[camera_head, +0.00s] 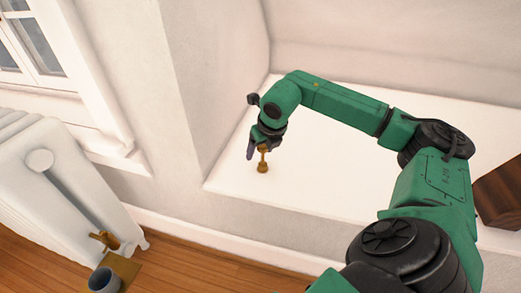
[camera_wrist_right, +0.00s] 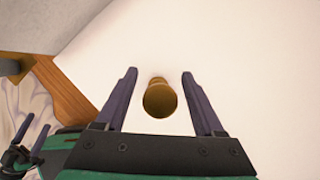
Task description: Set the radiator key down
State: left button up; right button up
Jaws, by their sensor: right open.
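The brass radiator key (camera_head: 263,166) stands upright on the white ledge (camera_head: 330,180), near its front left part. In the right wrist view the key (camera_wrist_right: 160,98) is seen end-on between the two fingers. My right gripper (camera_head: 257,152) is open around the key, and in the right wrist view (camera_wrist_right: 160,97) there is a clear gap on both sides of it. The key's lower end shows below the fingers in the head view. My left gripper is not in the head view; a dark gripper-like part at the left edge of the wrist view is too unclear to name.
A white radiator (camera_head: 60,190) with a brass valve (camera_head: 105,240) stands at the lower left under a window (camera_head: 35,45). A brown wooden object (camera_head: 502,193) sits at the right edge. Much of the ledge is bare.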

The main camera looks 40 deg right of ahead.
jog(key=d+p+v, duration=0.1)
jog(key=p+v, duration=0.3)
jog(key=v, duration=0.7)
jog(key=a+f+m+t+y, duration=0.3)
jog(key=a+m+y, duration=0.7)
jog(key=a+y, duration=1.4)
notch_tip(320, 180, down, 15)
jog(key=a+m+t+h, duration=0.3)
jog(key=m+t+h, duration=0.4)
jog(key=m+h, duration=0.85)
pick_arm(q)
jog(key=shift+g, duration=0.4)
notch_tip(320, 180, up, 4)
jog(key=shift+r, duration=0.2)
pick_arm(e)
jog(key=s+a+f+m+g, duration=0.1)
jog(key=s+f+m+g, duration=0.2)
jog(key=s+f+m, duration=0.3)
notch_tip(320, 180, down, 4)
jog(key=s+h, duration=0.1)
jog(key=s, duration=0.1)
jog(key=shift+s+a+r, duration=0.15)
jog(key=shift+s+a, duration=0.05)
jog(key=shift+s, duration=0.1)
